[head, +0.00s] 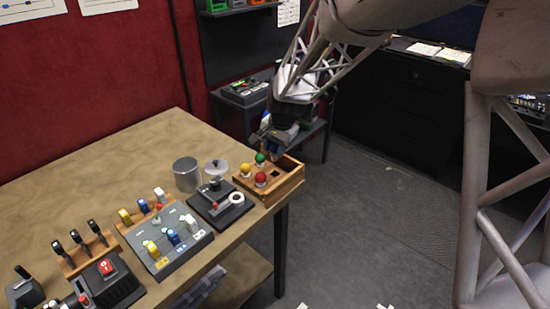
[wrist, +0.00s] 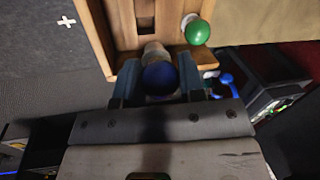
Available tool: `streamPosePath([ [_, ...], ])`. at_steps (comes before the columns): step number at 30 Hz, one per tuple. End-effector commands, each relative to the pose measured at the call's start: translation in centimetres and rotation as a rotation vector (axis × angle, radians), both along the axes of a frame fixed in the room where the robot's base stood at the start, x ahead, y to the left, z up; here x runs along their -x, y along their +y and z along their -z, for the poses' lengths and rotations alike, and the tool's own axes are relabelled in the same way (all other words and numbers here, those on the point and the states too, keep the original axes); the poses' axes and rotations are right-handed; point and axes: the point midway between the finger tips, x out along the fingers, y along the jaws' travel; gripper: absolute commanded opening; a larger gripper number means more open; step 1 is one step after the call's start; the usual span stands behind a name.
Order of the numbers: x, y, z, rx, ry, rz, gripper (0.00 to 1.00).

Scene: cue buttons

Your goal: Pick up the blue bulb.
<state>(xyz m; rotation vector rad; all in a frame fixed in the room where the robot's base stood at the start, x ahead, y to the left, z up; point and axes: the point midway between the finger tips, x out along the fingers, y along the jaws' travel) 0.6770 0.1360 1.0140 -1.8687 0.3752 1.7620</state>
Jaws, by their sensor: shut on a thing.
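In the wrist view the blue bulb (wrist: 160,79) sits between the two fingers of my gripper (wrist: 158,90), which is shut on it. Its pale base points toward a wooden box (wrist: 122,48). I cannot tell whether the base still touches the box. In the head view the wooden box (head: 291,187) stands at the table's right corner, with my gripper (head: 272,146) over its far side. The bulb is mostly hidden there by the gripper.
The box holds a green bulb (head: 260,158), a yellow bulb (head: 246,169) and a red bulb (head: 261,179). The green bulb (wrist: 197,32) is close to my gripper in the wrist view. A metal can (head: 187,174) and a joystick unit (head: 219,201) stand left of the box.

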Motion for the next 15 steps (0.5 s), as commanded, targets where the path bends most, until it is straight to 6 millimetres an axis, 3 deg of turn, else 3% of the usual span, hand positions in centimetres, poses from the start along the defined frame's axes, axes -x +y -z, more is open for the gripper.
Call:
streamPosePath([
  [6, 0.0, 0.0, -2.1, 0.0, -0.002, -0.001, 0.14],
  [15, 0.0, 0.0, -2.4, 0.0, 0.0, -0.001, 0.14],
])
